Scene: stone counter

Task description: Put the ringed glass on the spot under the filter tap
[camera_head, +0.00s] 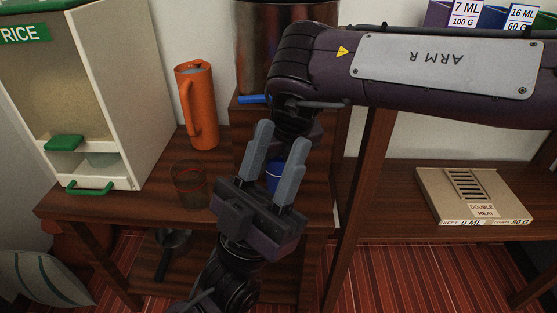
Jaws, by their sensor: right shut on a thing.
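My right gripper is mostly hidden behind the left one. It is shut on a small blue-banded thing (274,175), seemingly the ringed glass, partly seen between the left fingers. The spot under the tap is hidden. A clear dark glass (189,184) stands apart to the left.
An orange jug (198,106) and a rice dispenser (106,88) with green handles stand at the left. A pan (172,240) lies on the lower shelf. A flat beige box (475,195) lies on the right shelf.

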